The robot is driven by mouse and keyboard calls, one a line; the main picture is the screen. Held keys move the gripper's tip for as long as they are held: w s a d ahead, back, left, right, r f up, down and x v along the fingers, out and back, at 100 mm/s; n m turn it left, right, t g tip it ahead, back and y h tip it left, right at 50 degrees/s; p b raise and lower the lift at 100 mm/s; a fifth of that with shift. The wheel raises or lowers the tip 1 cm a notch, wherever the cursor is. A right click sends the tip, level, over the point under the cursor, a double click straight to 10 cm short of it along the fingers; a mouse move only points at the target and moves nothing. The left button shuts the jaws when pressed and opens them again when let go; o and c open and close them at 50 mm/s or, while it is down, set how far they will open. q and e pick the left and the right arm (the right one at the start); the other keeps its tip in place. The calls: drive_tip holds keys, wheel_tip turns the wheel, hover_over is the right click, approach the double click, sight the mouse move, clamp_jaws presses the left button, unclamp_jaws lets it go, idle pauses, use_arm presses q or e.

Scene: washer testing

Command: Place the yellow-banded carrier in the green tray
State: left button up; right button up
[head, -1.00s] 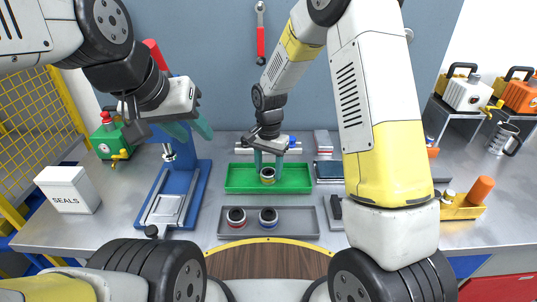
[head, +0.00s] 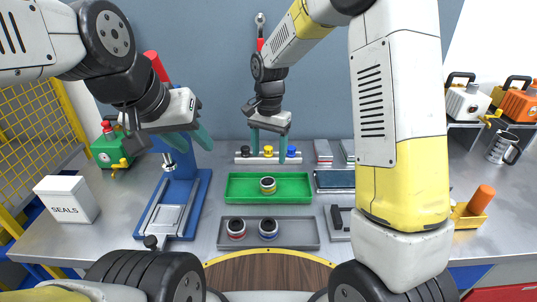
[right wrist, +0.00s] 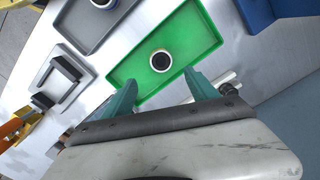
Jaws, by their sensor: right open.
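My right gripper (head: 268,150) is open and empty, above and behind the green tray, apart from the carrier. Its two green fingers show in the right wrist view (right wrist: 160,92) with nothing between them. My left gripper (head: 192,137) hangs above the blue press, its green fingers apart and empty.
A grey tray (head: 290,236) in front holds a red-banded carrier (head: 236,228) and a blue-banded carrier (head: 268,229). A rack (head: 243,158) with black, yellow and blue pieces stands behind the green tray. The blue press (head: 205,190) stands left, near a white SEALS box (head: 68,198).

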drive_tip(key=s+d+r+n+t+y, duration=0.1)
drive_tip(key=s+d+r+n+t, duration=0.1)
drive_tip(key=s+d+r, duration=0.4)
drive_tip(key=s+d+r+n+t+y, duration=0.1)
drive_tip(key=s+d+r, duration=0.2)
drive_tip(key=r, duration=0.5)
drive_tip(key=s+d+r+n+t, duration=0.1)
drive_tip(key=s+d, duration=0.1)
drive_tip(key=s, duration=0.4)
drive_tip(key=s+d+r+n+t, duration=0.1)
drive_tip(key=s+d+n+t, duration=0.1)
drive_tip(key=s, duration=0.3)
drive_tip(key=shift+s+d+r+t, duration=0.3)
drive_tip(key=shift+s+d, duration=0.05)
drive_tip(key=shift+d, duration=0.15)
